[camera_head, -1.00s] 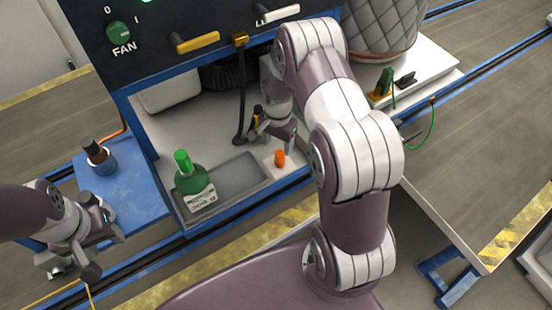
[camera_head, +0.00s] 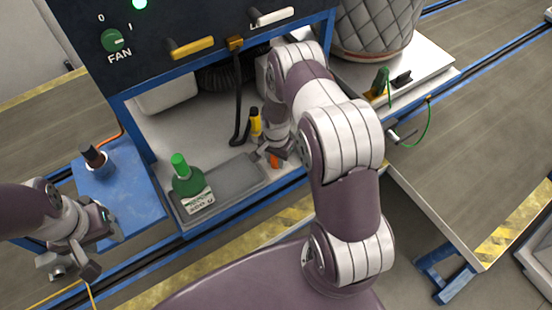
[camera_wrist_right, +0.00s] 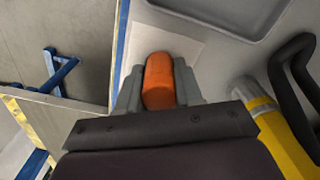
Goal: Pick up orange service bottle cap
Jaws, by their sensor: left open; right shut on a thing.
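The orange service bottle cap (camera_head: 274,161) is at the front right of the station's lower shelf, partly hidden by my right gripper (camera_head: 280,154). In the right wrist view the cap (camera_wrist_right: 159,80) stands between the two grey fingers of my right gripper (camera_wrist_right: 158,90), which are shut on it. A pale square pad lies under or just beyond the cap; whether the cap touches it cannot be told. My left gripper (camera_head: 94,250) is open and empty at the lower left, in front of the blue side table.
A yellow-and-black tool (camera_head: 255,122) and a black hose (camera_head: 238,105) are close behind my right gripper. A dark-capped container (camera_head: 95,158) stands on the blue table (camera_head: 140,205).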

